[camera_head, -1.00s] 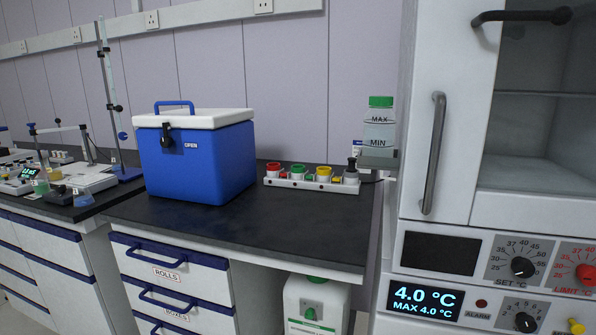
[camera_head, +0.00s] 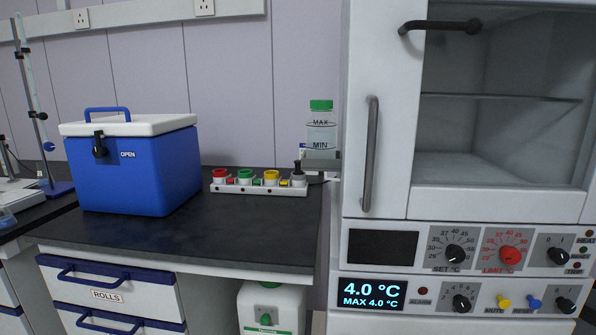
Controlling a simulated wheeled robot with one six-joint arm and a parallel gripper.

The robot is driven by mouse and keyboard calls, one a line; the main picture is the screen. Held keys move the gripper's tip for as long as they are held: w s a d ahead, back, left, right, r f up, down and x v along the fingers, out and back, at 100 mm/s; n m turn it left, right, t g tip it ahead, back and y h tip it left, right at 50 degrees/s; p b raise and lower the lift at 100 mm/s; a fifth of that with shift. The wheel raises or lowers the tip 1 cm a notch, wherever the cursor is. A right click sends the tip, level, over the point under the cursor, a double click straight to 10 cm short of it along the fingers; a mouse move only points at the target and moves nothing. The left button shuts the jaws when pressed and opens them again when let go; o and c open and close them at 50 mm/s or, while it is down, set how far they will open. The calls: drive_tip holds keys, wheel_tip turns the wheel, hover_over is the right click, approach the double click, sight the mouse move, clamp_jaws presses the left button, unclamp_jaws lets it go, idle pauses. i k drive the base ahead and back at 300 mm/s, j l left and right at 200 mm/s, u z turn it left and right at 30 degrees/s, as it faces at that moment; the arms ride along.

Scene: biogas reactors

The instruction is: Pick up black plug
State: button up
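A small black plug (camera_head: 298,168) stands upright at the right end of a white rack (camera_head: 258,190) on the dark bench top. It seems to sit on a grey round holder; the exact fit is too small to tell. Red (camera_head: 220,174), green (camera_head: 245,176) and yellow (camera_head: 271,176) caps stand in a row to its left. My gripper is not in view.
A blue cooler with a white lid (camera_head: 135,170) stands left on the bench (camera_head: 180,228). A tall incubator cabinet (camera_head: 390,180) closes off the right. The bench front of the rack is clear.

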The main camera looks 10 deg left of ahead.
sight(297, 171)
drive_tip(key=i+j, duration=0.4)
drive_tip(key=i, duration=0.2)
drive_tip(key=i+j, duration=0.85)
drive_tip(key=i, duration=0.3)
